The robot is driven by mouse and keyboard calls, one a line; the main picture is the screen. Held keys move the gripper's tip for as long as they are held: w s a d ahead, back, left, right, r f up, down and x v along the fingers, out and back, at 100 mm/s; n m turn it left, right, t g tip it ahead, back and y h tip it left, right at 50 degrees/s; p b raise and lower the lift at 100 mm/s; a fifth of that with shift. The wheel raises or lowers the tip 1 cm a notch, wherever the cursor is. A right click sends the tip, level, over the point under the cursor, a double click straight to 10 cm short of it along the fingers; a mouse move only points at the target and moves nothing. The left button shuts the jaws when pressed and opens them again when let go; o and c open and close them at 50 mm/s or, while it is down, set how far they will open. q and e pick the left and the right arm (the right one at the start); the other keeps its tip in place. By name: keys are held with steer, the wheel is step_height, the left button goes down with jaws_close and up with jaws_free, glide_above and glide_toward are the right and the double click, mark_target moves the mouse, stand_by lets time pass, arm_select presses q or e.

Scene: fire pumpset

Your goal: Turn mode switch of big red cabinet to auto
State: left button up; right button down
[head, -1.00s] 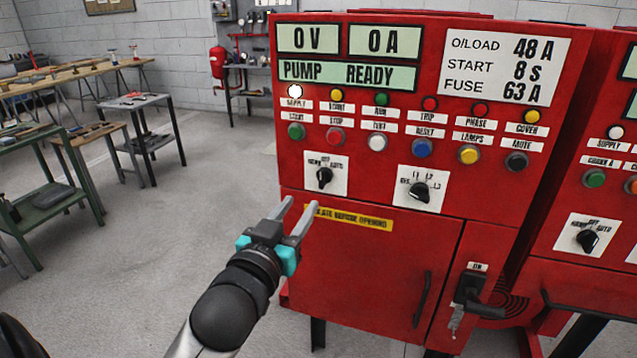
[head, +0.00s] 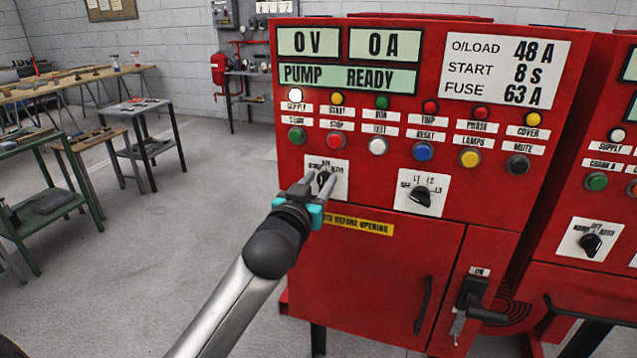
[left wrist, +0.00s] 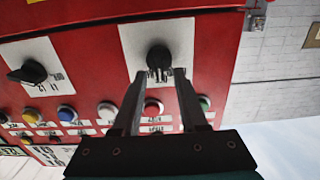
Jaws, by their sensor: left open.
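The big red cabinet (head: 380,260) stands in front of me, its displays reading 0 V, 0 A and PUMP READY. Its mode switch (head: 323,178) is a black knob on a white plate below the left buttons, partly hidden by my left gripper (head: 319,180). In the left wrist view the knob (left wrist: 159,58) lies just beyond and between the fingertips of my open left gripper (left wrist: 156,78). I cannot tell whether the fingers touch it, nor exactly which label it points to. My right gripper is not in view.
A second black selector (head: 421,196) sits to the right on the same panel. Another red cabinet (head: 590,200) with a similar switch stands at the right. Buttons and lamps line the panel above the switches. Workbenches (head: 75,80) stand at the far left, with clear floor between.

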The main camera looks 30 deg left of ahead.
arm_select(q)
jaws_close()
stand_by(0.6)
